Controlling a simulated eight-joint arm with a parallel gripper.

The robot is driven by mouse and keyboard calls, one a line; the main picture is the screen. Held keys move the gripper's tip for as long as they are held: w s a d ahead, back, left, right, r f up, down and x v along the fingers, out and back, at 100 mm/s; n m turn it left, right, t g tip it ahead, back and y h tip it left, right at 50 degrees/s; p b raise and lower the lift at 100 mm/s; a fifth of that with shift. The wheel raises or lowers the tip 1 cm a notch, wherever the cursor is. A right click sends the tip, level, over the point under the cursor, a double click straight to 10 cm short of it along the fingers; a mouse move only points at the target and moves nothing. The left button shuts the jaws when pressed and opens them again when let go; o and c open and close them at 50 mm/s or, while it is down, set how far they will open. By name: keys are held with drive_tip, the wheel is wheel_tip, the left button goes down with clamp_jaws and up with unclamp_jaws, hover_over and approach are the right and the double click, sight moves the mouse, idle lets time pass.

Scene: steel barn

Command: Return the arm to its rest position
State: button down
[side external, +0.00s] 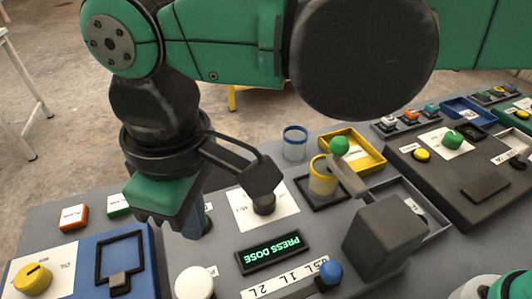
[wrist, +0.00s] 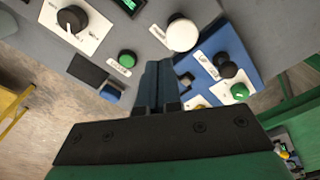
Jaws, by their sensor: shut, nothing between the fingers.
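My gripper (side external: 203,226) hangs from my green and black arm over the grey control panel (side external: 225,280), left of the dial card. Its two dark blue fingers are pressed together with nothing between them. They also show in the wrist view (wrist: 158,72), pointing over the panel between a green button (wrist: 127,59) and a white round button (wrist: 182,34). In the side external view my gripper hides part of the panel under it. I cannot tell whether the fingertips touch the panel.
A yellow-banded cup (side external: 322,178), a clear cup (side external: 295,143) and a yellow tray (side external: 366,139) stand behind. A blue panel (side external: 70,280) lies left.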

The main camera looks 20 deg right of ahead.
drive_tip(key=w+d+r+m+t+y, duration=0.1)
drive_tip(key=w+d+m+t, duration=0.2)
drive_tip(key=d, duration=0.6)
drive_tip(key=w+d+r+m+t, duration=0.1)
drive_tip(key=w+d+m, duration=0.25)
drive_tip(key=d, duration=0.65)
drive_tip(key=s+d+f+m+t, duration=0.1)
drive_tip(key=d+f+m, duration=0.1)
drive_tip(key=d, duration=0.4)
drive_tip(key=s+d+f+m+t+h, duration=0.1)
drive_tip(key=s+d+f+m, duration=0.1)
drive_tip(key=d, duration=0.5)
drive_tip(key=shift+d+f+t, duration=0.2)
drive_tip(key=shift+f+t, duration=0.2)
drive_tip(key=shift+f, duration=0.05)
